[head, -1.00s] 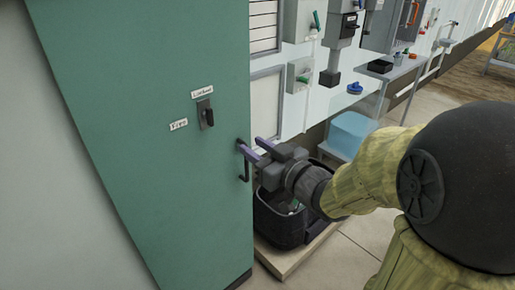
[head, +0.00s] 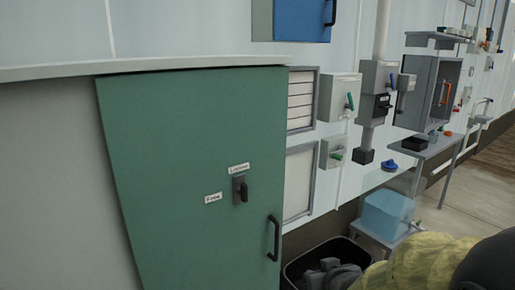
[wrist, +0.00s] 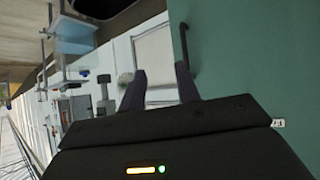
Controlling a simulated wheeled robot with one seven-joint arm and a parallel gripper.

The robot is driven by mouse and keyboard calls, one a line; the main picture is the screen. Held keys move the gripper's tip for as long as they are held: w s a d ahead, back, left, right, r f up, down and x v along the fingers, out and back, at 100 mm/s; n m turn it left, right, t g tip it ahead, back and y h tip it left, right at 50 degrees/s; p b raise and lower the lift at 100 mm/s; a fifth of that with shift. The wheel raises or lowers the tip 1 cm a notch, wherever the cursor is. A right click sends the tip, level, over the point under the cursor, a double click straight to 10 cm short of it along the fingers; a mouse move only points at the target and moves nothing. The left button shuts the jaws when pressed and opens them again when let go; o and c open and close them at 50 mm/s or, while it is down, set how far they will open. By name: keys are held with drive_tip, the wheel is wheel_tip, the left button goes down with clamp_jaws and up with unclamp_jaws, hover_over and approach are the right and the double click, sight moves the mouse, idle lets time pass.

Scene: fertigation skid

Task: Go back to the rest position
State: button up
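My gripper (wrist: 160,80) shows in the wrist view with its two dark fingers apart and nothing between them. The green cabinet door (head: 185,170) looks shut. Its black handle (head: 273,238) is free, with the gripper apart from it. In the wrist view the handle (wrist: 184,42) lies beyond the fingers, and the green door (wrist: 240,60) fills the right side.
A black bin (head: 296,268) stands on the floor right of the cabinet. Beyond it are a blue tank (head: 388,215), a grey side table (head: 432,150) and wall-mounted switch boxes (head: 378,90). A blue box (head: 302,18) hangs above. Open floor (head: 470,190) lies at the right.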

drive_tip(key=s+f+m+g+h, duration=0.1)
drive_tip(key=s+f+g, duration=0.3)
drive_tip(key=s, duration=0.2)
drive_tip(key=s+f+m+g, duration=0.1)
drive_tip(key=s+f+g, duration=0.3)
drive_tip(key=s, duration=0.2)
drive_tip(key=w+p+v, duration=0.1)
drive_tip(key=p+v, duration=0.7)
drive_tip(key=w+p+v, duration=0.2)
drive_tip(key=p+v, duration=0.6)
drive_tip(key=shift+w+r, duration=0.35)
drive_tip(key=shift+r, duration=0.1)
drive_tip(key=shift+a, duration=0.1)
